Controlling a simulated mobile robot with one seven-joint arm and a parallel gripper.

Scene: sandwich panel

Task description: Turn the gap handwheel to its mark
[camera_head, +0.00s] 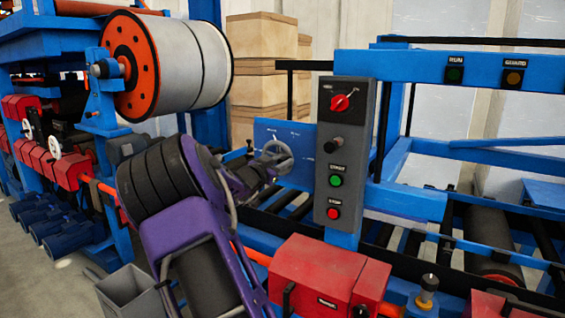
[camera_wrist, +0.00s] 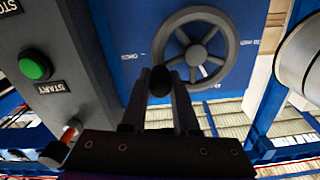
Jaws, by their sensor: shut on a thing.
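The gap handwheel (camera_head: 280,158) is a grey spoked wheel on a blue panel (camera_head: 262,133), left of the grey control box. In the wrist view the handwheel (camera_wrist: 197,55) fills the upper middle, with its hub and several spokes clear. My gripper (camera_wrist: 160,80) is shut on the wheel's black handle knob (camera_wrist: 160,82), at the lower left of the rim in that view. In the head view my gripper (camera_head: 265,168) reaches the wheel from the left and hides part of it. Small white marks (camera_wrist: 128,56) show on the panel around the wheel; their text is too small to read.
The grey control box (camera_head: 347,125) stands close right of the wheel, with a red rotary switch (camera_head: 341,102), green START button (camera_head: 336,181) and red STOP button (camera_head: 334,213). Red housings (camera_head: 325,277) lie below. A large roll (camera_head: 180,65) hangs upper left.

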